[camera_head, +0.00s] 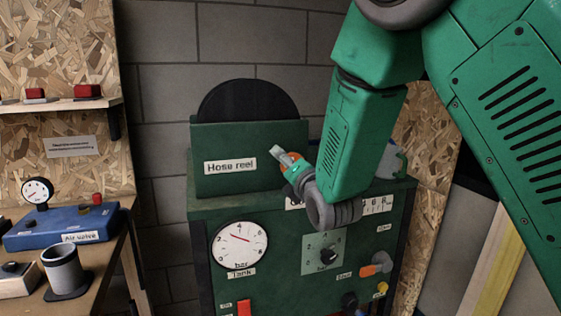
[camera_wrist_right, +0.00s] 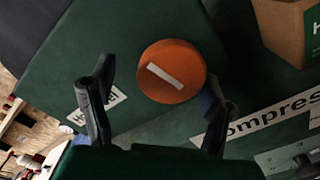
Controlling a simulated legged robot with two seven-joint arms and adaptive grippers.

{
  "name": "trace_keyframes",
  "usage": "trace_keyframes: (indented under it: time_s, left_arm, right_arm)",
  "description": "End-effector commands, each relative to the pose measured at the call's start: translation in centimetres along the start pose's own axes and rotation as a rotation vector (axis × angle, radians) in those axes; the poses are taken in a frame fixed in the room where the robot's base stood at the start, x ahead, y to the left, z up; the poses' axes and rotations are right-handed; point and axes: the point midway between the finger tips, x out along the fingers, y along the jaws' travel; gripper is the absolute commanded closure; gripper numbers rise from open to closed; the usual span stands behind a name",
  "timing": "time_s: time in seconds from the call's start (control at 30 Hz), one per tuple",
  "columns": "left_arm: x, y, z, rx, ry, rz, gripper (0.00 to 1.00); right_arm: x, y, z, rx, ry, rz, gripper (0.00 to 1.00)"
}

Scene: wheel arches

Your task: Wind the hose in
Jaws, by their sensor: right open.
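The hose reel is a dark green housing (camera_head: 235,143) with a "Hose reel" label and a black disc (camera_head: 250,101) behind its top. An orange round knob (camera_wrist_right: 171,71) with a white bar shows in the right wrist view; an orange part (camera_head: 289,160) with a pale flat tip shows beside the housing in the head view. My right gripper (camera_wrist_right: 160,74) is open, its dark fingers on either side of the knob in the wrist view. I cannot tell whether they touch it. In the head view my wrist hides most of the gripper. My left gripper is not in view.
The reel stands on a green cabinet (camera_head: 205,215) with a tank gauge (camera_head: 239,245), a dial (camera_head: 327,256) and several controls. A cardboard box (camera_wrist_right: 285,30) is near the gripper. At left a bench holds a blue air valve unit (camera_head: 60,226) and a grey cup (camera_head: 63,268).

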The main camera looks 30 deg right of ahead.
Motion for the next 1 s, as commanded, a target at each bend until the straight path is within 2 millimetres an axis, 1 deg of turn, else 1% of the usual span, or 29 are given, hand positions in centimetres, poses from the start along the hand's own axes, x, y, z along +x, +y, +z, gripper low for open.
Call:
trace_keyframes:
  time_s: [0.1,0.37,0.4,0.47,0.5,0.53,1.0]
  left_arm:
    - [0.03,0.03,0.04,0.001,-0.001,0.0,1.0]
    - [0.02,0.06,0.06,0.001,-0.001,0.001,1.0]
    - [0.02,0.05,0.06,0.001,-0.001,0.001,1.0]
    - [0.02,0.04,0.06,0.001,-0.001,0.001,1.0]
    - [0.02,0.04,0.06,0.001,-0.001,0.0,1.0]
    - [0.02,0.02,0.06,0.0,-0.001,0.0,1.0]
    - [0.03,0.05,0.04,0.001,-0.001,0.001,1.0]
  right_arm:
    - [-0.09,-0.22,0.18,0.002,-0.002,-0.002,0.29]
    - [-0.22,0.31,-0.21,-0.004,-0.001,-0.001,0.29]
    - [-0.22,0.41,-0.28,-0.005,-0.002,-0.002,0.36]
    - [-0.22,0.48,-0.34,-0.006,-0.002,-0.001,0.57]
    - [-0.21,0.46,-0.35,-0.006,-0.002,-0.002,0.71]
    - [-0.2,0.43,-0.35,-0.005,-0.001,-0.002,0.79]
    - [-0.04,-0.01,-0.3,0.0,0.004,-0.003,0.8]
